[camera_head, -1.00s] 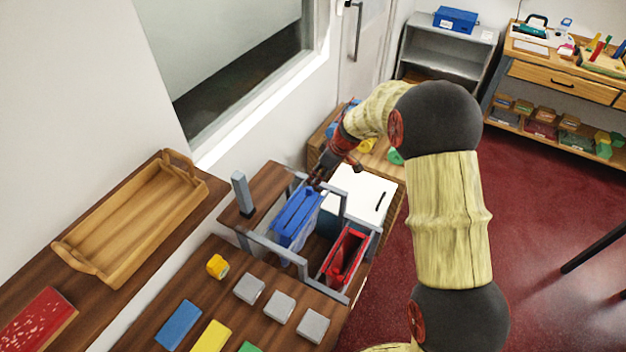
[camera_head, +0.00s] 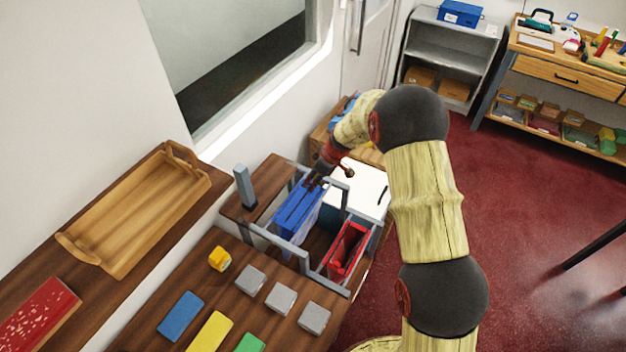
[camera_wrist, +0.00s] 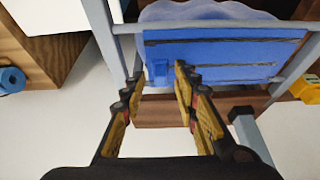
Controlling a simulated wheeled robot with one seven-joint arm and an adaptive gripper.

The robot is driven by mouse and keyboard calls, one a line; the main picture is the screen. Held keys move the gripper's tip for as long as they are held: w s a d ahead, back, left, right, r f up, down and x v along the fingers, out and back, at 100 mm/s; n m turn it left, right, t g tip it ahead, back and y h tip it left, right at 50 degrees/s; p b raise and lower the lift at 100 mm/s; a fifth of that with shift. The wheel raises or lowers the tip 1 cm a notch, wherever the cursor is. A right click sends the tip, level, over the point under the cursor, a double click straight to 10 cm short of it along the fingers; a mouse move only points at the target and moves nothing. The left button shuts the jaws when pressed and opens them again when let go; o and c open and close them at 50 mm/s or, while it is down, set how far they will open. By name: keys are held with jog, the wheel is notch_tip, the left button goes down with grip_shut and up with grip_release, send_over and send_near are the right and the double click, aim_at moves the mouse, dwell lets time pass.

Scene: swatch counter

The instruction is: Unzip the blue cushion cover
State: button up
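The blue cushion cover (camera_head: 297,215) hangs upright in a grey rail frame (camera_head: 290,250) on the dark wooden counter. In the wrist view the blue cover (camera_wrist: 225,55) shows dark slit-like lines along its top face and a small blue tab (camera_wrist: 160,70) near its left end. My gripper (camera_head: 315,183) is at the far end of the cover. In the wrist view my gripper (camera_wrist: 160,78) is open, with the tab showing between and just beyond its fingertips. I cannot tell whether any finger touches the tab.
A red cover (camera_head: 347,252) hangs in the neighbouring bay of the frame. A grey post (camera_head: 244,187) stands to the left. Grey blocks (camera_head: 281,298), a yellow item (camera_head: 219,259) and coloured swatches lie in front. A wooden tray (camera_head: 135,215) sits at left.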

jog(key=shift+c, duration=0.4)
grip_shut()
dwell(0.4)
